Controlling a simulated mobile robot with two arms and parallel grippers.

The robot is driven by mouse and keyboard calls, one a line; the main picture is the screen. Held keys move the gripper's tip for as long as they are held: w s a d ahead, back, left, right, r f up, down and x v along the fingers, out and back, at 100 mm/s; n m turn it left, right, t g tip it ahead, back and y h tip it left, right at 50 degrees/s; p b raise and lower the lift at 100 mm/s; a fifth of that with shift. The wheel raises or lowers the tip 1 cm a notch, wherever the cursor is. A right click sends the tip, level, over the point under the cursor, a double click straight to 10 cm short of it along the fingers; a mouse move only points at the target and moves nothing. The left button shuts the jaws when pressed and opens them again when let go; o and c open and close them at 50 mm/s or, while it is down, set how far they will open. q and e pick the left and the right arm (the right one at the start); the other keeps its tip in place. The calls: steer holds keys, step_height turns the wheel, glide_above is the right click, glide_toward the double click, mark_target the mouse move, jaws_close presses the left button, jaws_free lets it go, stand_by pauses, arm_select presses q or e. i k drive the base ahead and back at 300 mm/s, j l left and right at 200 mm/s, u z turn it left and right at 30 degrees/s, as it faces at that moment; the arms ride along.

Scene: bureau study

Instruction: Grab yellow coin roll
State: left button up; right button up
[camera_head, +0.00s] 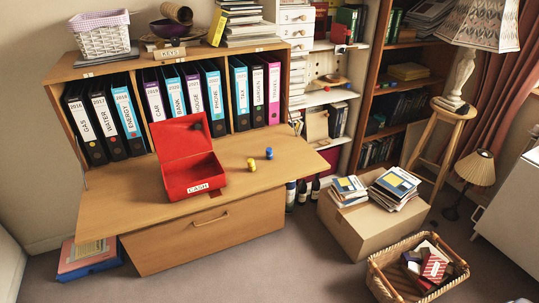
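The yellow coin roll (251,165) is a small yellow piece standing on the wooden desk flap (125,198), to the right of the red cash box. A blue coin roll (269,153) stands a little farther back and to its right, apart from it. The red cash box (188,174) has its lid raised and a CASH label on its front. Its inside looks empty from here. Neither of my grippers shows in the head view.
A row of binders (178,96) stands behind the flap. A cardboard box (365,229) with books on top is at the right. A wicker basket (392,290) stands on the floor in front. The flap is clear around the coin rolls.

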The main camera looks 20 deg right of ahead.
mark_target(251, 164)
steer(key=i+l, duration=0.15)
steer(key=l, duration=0.2)
steer(key=i+l, duration=0.15)
steer(key=l, duration=0.25)
steer(key=i+l, duration=0.15)
steer(key=l, duration=0.2)
steer(key=i+l, duration=0.15)
steer(key=l, duration=0.2)
